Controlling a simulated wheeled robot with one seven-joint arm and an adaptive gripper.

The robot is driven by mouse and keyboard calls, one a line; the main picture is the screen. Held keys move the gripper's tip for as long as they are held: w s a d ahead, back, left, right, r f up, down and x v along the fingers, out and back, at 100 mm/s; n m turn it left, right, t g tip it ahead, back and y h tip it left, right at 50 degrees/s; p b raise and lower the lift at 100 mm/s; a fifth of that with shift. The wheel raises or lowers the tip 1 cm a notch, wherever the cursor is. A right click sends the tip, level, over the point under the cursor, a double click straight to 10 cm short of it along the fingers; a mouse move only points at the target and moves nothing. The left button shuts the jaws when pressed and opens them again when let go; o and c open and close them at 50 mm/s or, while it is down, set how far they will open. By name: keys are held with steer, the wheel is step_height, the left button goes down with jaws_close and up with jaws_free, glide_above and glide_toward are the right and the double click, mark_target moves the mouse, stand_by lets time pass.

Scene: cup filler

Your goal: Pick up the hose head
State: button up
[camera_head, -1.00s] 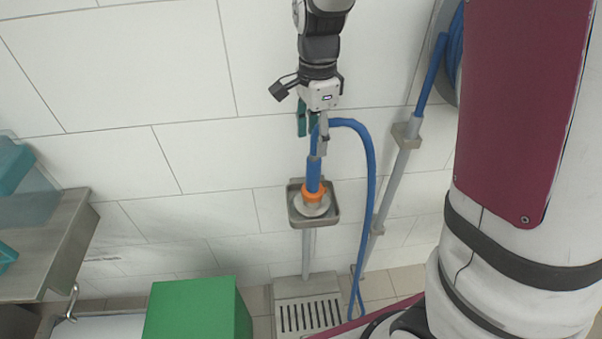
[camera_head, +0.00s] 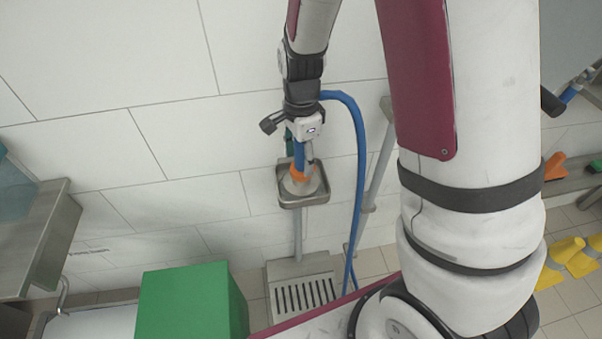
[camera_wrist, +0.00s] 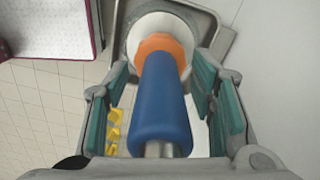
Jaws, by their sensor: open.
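The hose head has a blue grip (camera_wrist: 161,105) and an orange collar (camera_wrist: 162,45) above a pale round end. It stands in a small metal tray on the wall (camera_head: 290,201); its blue grip also shows in the head view (camera_head: 299,155). My gripper (camera_head: 300,150) is just above the tray, around the upper part of the hose head. In the wrist view the green-padded fingers of my gripper (camera_wrist: 163,95) stand open, one on each side of the blue grip, with gaps visible.
The blue hose (camera_head: 361,180) loops to the right of my gripper and hangs down. A drain grate (camera_head: 305,292) lies below the tray. A green box (camera_head: 192,305) and a metal counter (camera_head: 45,235) are at the left. Yellow objects (camera_head: 565,258) stand far right.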

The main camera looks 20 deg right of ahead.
mark_target(301, 145)
steer(key=shift+f, duration=0.1)
steer(key=shift+c, duration=0.3)
jaws_close()
steer(key=shift+w+r, duration=0.1)
steer(key=shift+r, duration=0.55)
step_height(301, 145, up, 2)
steer(key=shift+r+p, duration=0.1)
steer(key=shift+p, duration=0.2)
steer(key=s+r+p, duration=0.1)
steer(key=s+p, duration=0.2)
steer(key=s, duration=1)
steer(key=shift+s+d+r+p, duration=0.4)
steer(key=shift+s+p, duration=0.1)
steer(key=shift+p, duration=0.35)
